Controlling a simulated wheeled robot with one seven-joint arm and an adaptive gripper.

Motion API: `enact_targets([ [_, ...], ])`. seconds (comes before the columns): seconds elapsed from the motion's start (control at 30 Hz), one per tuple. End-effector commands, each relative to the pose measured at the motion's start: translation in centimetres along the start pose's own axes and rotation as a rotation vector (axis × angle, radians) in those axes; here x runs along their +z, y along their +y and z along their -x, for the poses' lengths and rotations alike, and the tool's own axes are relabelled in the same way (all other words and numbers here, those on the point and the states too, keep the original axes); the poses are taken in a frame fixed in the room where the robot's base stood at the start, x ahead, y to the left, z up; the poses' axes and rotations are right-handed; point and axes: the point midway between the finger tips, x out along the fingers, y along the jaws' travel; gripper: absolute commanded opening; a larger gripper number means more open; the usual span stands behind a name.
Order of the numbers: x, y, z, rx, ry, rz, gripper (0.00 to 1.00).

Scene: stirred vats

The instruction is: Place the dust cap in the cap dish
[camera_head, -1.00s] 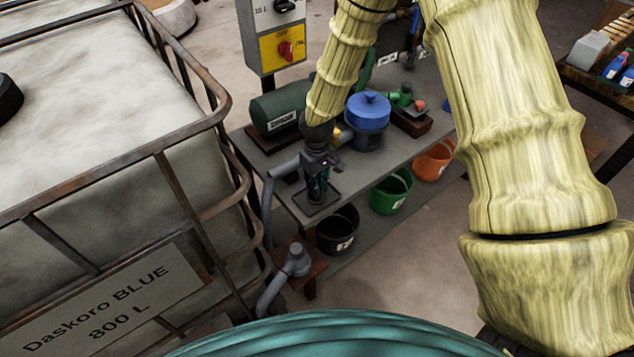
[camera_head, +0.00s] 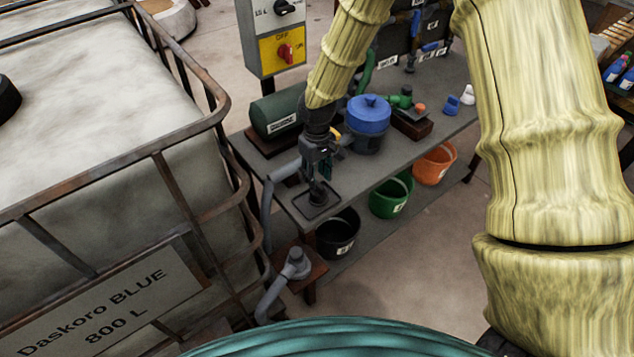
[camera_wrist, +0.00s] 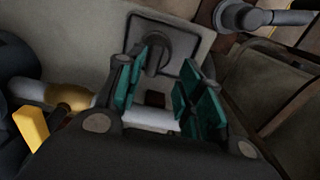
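The cap dish is a dark square tray (camera_head: 311,213) on the near left end of the grey bench, and it also shows in the wrist view (camera_wrist: 188,42). A dark grey, knob-like piece, which looks like the dust cap (camera_head: 317,191), stands in the dish. In the wrist view the cap (camera_wrist: 153,58) shows just beyond the fingers. My gripper (camera_head: 323,170) is above the dish, pointing down. Its teal-padded fingers (camera_wrist: 162,85) are spread apart with nothing held between them. Part of the cap's side is hidden by the gripper.
A grey pipe (camera_head: 271,215) runs beside the dish at the bench's left end. A blue-lidded pot (camera_head: 368,114) and a green motor (camera_head: 275,115) stand behind. Black (camera_head: 338,235), green (camera_head: 390,197) and orange (camera_head: 434,166) buckets sit below. A caged tank (camera_head: 90,150) fills the left.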

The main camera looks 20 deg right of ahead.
Motion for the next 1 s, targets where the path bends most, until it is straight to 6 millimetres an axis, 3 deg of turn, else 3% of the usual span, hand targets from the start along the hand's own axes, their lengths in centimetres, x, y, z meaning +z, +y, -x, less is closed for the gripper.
enact_targets([
  [0.3, -0.1, 0.0, 4.3, 0.000, 0.003, -0.001, 0.37],
  [0.5, 0.0, 0.0, 6.1, 0.000, 0.002, -0.001, 0.37],
  [1.0, 0.0, 0.0, 6.7, -0.001, 0.001, 0.000, 0.37],
])
